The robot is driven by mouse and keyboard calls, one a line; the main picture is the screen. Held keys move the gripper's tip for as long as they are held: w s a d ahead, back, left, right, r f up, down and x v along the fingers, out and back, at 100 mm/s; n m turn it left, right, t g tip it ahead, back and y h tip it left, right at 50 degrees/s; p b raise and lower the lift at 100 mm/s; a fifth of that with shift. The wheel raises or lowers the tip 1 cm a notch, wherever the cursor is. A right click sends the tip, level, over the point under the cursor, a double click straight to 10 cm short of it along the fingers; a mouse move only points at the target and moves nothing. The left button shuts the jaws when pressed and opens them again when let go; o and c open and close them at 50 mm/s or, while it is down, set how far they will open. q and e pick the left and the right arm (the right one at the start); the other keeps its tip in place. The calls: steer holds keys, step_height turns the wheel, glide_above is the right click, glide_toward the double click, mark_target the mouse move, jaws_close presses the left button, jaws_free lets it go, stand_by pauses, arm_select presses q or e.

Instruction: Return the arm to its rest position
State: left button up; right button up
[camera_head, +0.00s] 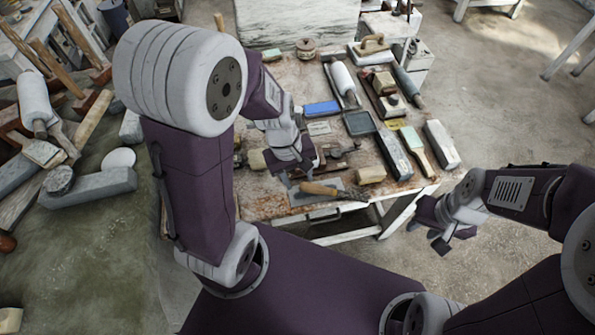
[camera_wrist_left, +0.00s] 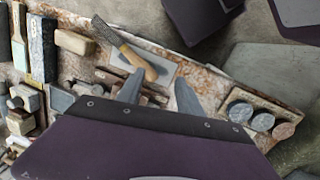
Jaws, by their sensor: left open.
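My left gripper (camera_head: 290,182) is over the front left of the worktable (camera_head: 280,205). In the left wrist view its two fingers (camera_wrist_left: 158,92) stand apart with nothing between them. A wooden-handled rasp (camera_head: 320,188) lies just past the fingertips; it also shows in the wrist view (camera_wrist_left: 140,62). My left arm is bent, its elbow high in the head view. My right gripper (camera_head: 441,238) hangs beyond the table's right side, over the floor, holding nothing visible; its finger gap is unclear.
Tools and blocks crowd the table, including a blue box (camera_head: 322,108) and a pale block (camera_head: 441,144). Timber and stone (camera_head: 88,186) lie at left.

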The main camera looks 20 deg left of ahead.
arm_select(q)
steer(key=s+a+m, duration=0.1)
steer(key=m, duration=0.1)
steer(key=a+m+y, duration=0.1)
steer(key=m, duration=0.2)
steer(key=s+a+r+m, duration=0.1)
steer(key=m, duration=0.2)
steer(key=shift+s+a+t+y, duration=0.15)
steer(key=shift+s+t+y, duration=0.15)
steer(key=shift+s+y, duration=0.1)
